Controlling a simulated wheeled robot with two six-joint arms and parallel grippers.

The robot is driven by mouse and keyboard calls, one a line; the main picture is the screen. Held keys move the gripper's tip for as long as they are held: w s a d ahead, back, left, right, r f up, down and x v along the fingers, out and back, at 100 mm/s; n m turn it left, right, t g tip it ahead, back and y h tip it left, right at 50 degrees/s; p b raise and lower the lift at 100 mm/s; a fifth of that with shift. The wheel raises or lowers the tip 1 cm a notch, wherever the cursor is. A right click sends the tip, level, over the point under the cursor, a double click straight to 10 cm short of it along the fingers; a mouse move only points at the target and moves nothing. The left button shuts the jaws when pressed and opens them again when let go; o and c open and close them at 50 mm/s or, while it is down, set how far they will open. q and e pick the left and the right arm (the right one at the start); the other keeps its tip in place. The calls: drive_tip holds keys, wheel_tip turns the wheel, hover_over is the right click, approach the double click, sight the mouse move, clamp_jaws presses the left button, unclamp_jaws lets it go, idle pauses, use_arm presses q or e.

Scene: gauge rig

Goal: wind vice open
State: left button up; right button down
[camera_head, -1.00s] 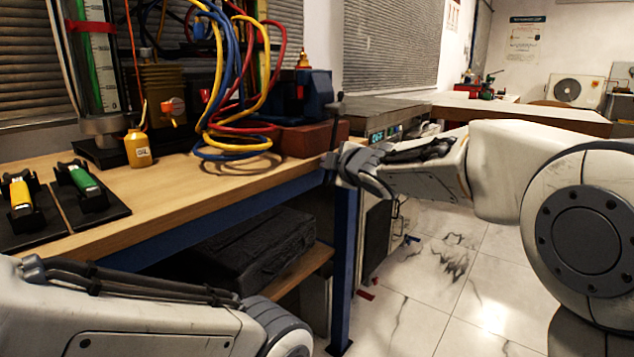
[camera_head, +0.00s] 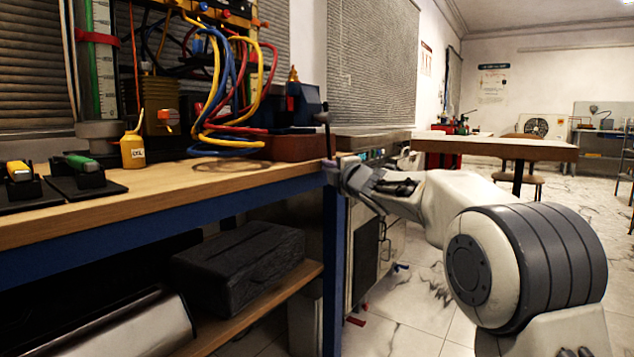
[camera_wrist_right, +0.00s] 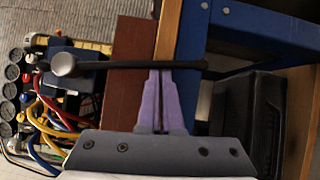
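The vice (camera_head: 303,104) is a blue body on a reddish-brown block at the right end of the workbench. Its dark handle bar (camera_head: 326,135) stands about upright in the head view, at the bench's end. In the right wrist view the handle bar (camera_wrist_right: 130,65) runs across the picture, with a round hub or knob towards its left end. My right gripper (camera_head: 332,168) is at the lower part of the bar. Its purple fingers (camera_wrist_right: 160,78) are together, with tips at the bar, which crosses over them; whether they touch is unclear. My left gripper is out of view.
The wooden workbench (camera_head: 130,200) carries a yellow bottle (camera_head: 133,150), coloured hoses (camera_head: 228,110) and black stands with yellow and green tools. A black case (camera_head: 238,262) lies on the shelf below. The tiled floor to the right is open.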

drive_tip(key=w+d+r+n+p, duration=0.1)
drive_tip(key=w+d+p, duration=0.1)
drive_tip(key=w+d, duration=0.2)
drive_tip(key=shift+w+t, duration=0.35)
drive_tip(key=shift+t, duration=0.05)
drive_tip(key=shift+d, duration=0.15)
idle(0.5)
